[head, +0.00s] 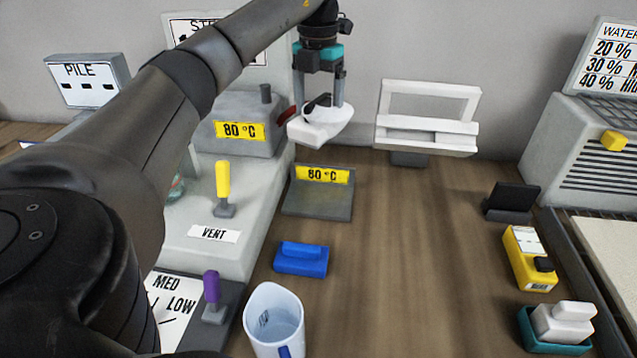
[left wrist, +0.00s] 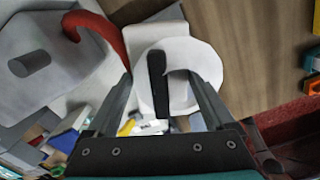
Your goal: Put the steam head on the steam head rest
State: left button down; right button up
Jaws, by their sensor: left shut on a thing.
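The steam head (head: 320,124) is a white, iron-like piece with a black handle. My left gripper (head: 319,96) is shut on it from above and holds it up in front of the grey boiler unit. In the left wrist view the black handle is between the fingers of my left gripper (left wrist: 160,82), with the white body of the steam head (left wrist: 203,62) beyond. A dark plate with a yellow temperature sign (head: 318,200) lies on the table below the steam head; I cannot tell if it is the steam head rest. My right gripper is not in view.
A grey unit (head: 240,108) with a red hose (left wrist: 105,28) stands at left. A white rack (head: 428,140) stands at the back. A blue block (head: 301,259), a jug (head: 274,325) and a yellow device (head: 530,258) are on the table; its middle (head: 430,240) is clear.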

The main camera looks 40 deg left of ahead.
pick_arm(q)
notch_tip(320, 180, down, 18)
jog(key=b, duration=0.3)
jog(key=shift+r, duration=0.1)
jog(key=shift+f, duration=0.25)
jog(key=shift+r, duration=0.1)
grip_release()
jog(key=shift+f, duration=0.2)
jog(key=shift+r, duration=0.5)
notch_tip(320, 180, up, 11)
jog(key=shift+r+p, duration=0.15)
jog(key=shift+p, duration=0.9)
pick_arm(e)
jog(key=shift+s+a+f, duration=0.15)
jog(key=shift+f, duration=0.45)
